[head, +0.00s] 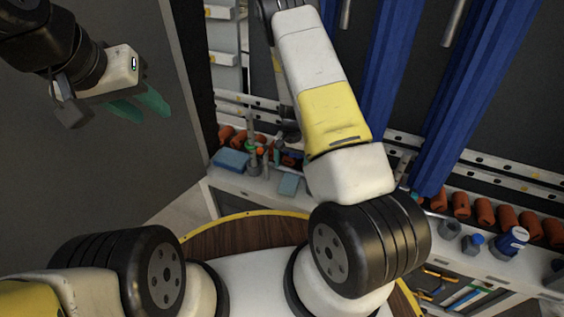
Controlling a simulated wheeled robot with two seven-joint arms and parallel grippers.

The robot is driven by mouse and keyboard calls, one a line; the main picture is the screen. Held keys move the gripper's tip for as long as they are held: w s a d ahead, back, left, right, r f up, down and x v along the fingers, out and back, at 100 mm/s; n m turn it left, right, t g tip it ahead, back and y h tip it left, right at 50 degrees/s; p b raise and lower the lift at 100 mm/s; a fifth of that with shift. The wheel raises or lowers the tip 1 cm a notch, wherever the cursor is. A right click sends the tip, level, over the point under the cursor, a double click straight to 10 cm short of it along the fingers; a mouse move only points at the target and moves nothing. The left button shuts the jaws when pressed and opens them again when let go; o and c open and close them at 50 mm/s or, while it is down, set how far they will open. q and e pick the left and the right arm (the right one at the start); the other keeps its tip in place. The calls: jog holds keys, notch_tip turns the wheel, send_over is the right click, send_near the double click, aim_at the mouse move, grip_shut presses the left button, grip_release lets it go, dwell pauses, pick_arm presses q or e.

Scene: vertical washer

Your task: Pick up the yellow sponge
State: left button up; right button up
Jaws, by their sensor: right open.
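I cannot make out a yellow sponge in the head view. The shelf behind my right arm is partly hidden. My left gripper (140,106) hangs at the upper left in front of the grey panel, with teal fingers and nothing visible in them. The gap between its fingers is not clear. My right arm rises through the middle of the view and bends back down behind its own yellow and white link. My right gripper (290,132) shows only as a dark part over the shelf, mostly hidden; its jaws are open and I see nothing held.
A pale shelf (257,186) runs behind my arms. On it are a blue block (232,160), a flat light-blue piece (289,184), bottles and a blue-capped container (510,241). Several orange cylinders line the back. Blue vertical beams (470,95) rise at right. A grey panel (95,170) stands at left.

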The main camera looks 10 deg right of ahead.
aim_at(290, 180)
jog(key=f, duration=0.8)
jog(key=shift+w, duration=0.2)
jog(key=shift+r, duration=0.1)
jog(key=shift+c, duration=0.3)
jog(key=c, duration=1.5)
jog(key=shift+r, duration=0.15)
